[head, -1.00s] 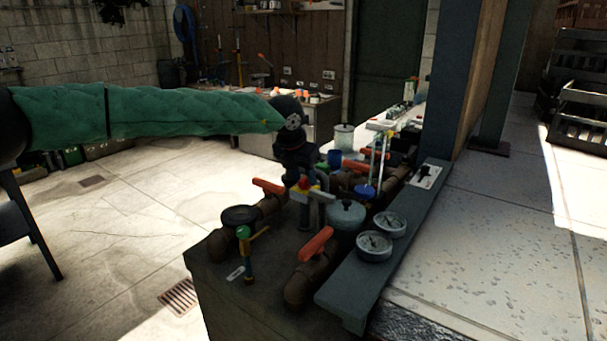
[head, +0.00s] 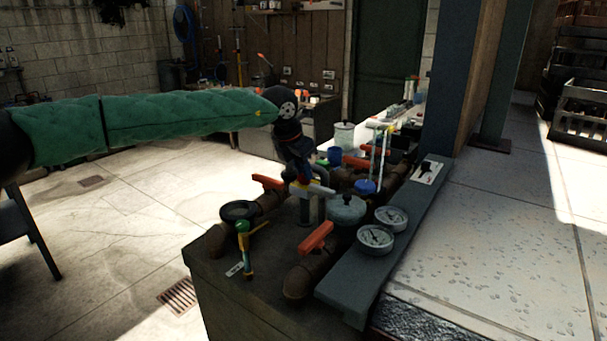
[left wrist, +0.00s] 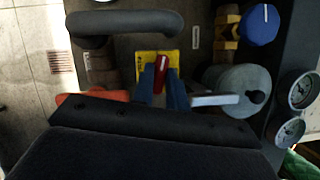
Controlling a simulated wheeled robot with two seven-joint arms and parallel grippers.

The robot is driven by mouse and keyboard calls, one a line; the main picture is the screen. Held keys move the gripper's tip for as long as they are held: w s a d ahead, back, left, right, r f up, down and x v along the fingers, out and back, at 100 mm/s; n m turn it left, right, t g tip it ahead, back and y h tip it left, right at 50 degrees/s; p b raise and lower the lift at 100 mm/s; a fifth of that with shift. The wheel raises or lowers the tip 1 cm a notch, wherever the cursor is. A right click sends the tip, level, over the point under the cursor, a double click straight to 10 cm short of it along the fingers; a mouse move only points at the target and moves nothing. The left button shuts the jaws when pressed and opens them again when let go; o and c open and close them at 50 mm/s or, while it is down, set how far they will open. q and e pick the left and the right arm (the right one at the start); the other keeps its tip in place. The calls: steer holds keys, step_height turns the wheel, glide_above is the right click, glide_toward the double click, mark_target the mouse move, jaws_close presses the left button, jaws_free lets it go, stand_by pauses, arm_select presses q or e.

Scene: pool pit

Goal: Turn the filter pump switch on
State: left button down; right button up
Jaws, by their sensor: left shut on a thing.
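A red switch handle (left wrist: 161,75) sits on a yellow plate (left wrist: 144,66) in the left wrist view. It lies between the blue fingers of my left gripper (left wrist: 163,90), which is shut on it. In the head view my left gripper (head: 301,184) reaches down onto the pipework block from the left. There its fingers mostly hide the switch and plate. The handle points roughly straight up the wrist picture, tilted slightly. My right gripper is not in view.
Red-handled pipe valves (head: 316,238) and a grey pot-like housing (head: 346,211) stand close around the gripper. Two round gauges (head: 376,239) and a black toggle on a white plate (head: 428,170) sit on the grey ledge (head: 345,290). The floor at left is open.

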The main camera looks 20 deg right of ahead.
arm_select(q)
steer(key=m+g+b, duration=0.1)
steer(key=m, duration=0.1)
steer(key=m+g+b, duration=0.1)
steer(key=m, duration=0.2)
steer(key=shift+w+f+m, duration=0.15)
steer(key=shift+f+m, duration=0.05)
steer(key=shift+m, duration=0.1)
steer(key=shift+m+g, duration=0.3)
steer(key=shift+m, duration=0.1)
steer(key=shift+m+g, duration=0.3)
steer(key=shift+m, duration=0.6)
steer(key=m, duration=0.2)
steer(key=shift+w+m+g+b, duration=0.1)
steer(key=shift+m+g+b, duration=0.2)
steer(key=shift+m+g, duration=0.1)
steer(key=shift+w+d+m+g+y, duration=0.1)
steer(key=shift+m+g+y, duration=0.25)
steer(key=shift+m, duration=0.7)
steer(key=shift+m+g+y, duration=0.35)
steer(key=shift+m, duration=0.7)
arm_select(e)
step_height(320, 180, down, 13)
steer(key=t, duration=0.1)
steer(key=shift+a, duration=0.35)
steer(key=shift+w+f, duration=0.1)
